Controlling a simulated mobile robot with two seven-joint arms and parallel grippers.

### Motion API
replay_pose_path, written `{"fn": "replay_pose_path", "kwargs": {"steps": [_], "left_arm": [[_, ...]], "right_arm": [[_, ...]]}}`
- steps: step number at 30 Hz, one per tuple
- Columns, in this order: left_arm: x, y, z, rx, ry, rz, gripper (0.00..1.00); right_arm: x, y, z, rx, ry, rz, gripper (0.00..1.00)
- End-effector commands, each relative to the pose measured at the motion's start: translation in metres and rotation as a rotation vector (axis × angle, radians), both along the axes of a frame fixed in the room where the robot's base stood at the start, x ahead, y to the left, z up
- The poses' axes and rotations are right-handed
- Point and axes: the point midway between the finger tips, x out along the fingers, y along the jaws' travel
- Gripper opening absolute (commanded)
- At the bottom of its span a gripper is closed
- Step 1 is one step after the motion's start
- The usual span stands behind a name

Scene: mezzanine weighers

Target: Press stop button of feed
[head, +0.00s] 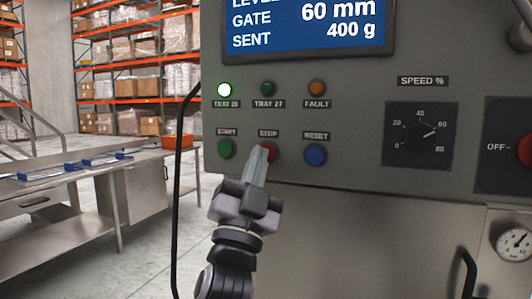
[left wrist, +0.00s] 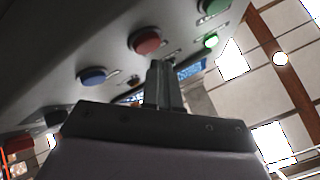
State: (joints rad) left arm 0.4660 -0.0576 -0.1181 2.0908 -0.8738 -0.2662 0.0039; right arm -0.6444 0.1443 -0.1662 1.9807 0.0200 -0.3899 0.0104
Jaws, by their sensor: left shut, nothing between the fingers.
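The grey control panel (head: 350,160) fills the right of the head view. The red stop button (head: 268,152) sits under the STOP label, between the green start button (head: 226,149) and the blue reset button (head: 316,155). My left gripper (head: 264,150) is shut and empty. Its tips overlap the left part of the stop button in the head view; I cannot tell whether they touch it. In the left wrist view the red button (left wrist: 145,41) shows just beyond the fingertips (left wrist: 160,66), with the blue button (left wrist: 92,76) to its left. My right gripper is not in view.
A lit green TRAY 26 lamp (head: 224,90), a speed dial (head: 421,134) and a red OFF switch (head: 525,150) are on the panel. A black cable (head: 177,190) hangs at its left edge. A steel table (head: 70,185) with blue trays stands left.

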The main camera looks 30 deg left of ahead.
Motion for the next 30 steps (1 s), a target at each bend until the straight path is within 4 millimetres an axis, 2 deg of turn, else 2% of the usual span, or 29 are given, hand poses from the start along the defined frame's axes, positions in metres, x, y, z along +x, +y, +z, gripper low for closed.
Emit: {"fn": "replay_pose_path", "kwargs": {"steps": [30], "left_arm": [[0.0094, 0.0006, -0.0001, 0.000, 0.000, 0.000, 0.00]], "right_arm": [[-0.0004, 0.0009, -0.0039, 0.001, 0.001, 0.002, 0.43]]}}
